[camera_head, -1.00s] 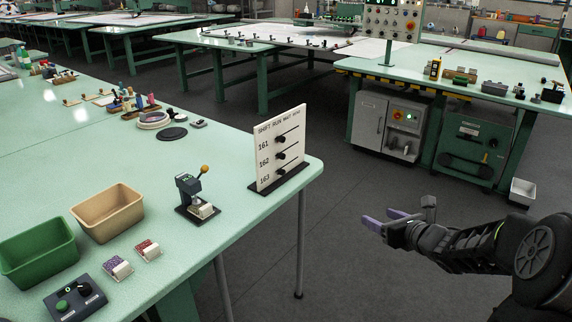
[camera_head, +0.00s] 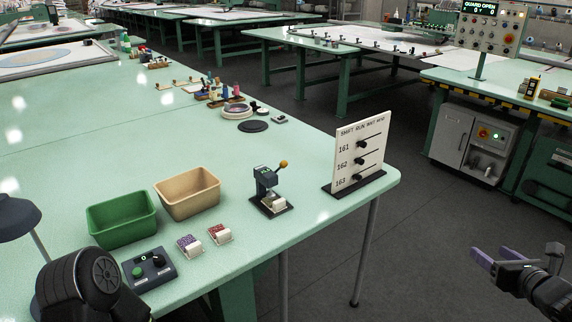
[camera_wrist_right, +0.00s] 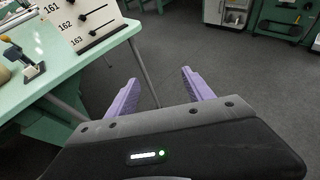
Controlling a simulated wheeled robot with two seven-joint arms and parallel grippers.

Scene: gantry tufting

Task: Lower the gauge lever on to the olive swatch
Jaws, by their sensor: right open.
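The gauge (camera_head: 265,183) is a small dark stand on the near table, with its lever raised and tipped by a yellow-orange knob (camera_head: 283,164). A pale block (camera_head: 278,204) sits at its foot; I cannot make out an olive face on it. The gauge also shows at the left edge of the right wrist view (camera_wrist_right: 14,54). My right gripper (camera_head: 490,254) is open and empty, out over the floor to the right of the table, well away from the gauge. Its purple fingers (camera_wrist_right: 160,77) stand apart in the wrist view. My left gripper is out of the head view.
A purple swatch block (camera_head: 189,246) and a red one (camera_head: 219,234) lie left of the gauge, near a button box (camera_head: 150,268). Green (camera_head: 122,220) and tan (camera_head: 187,193) bins stand behind. A labelled board (camera_head: 359,154) stands right of the gauge at the table corner.

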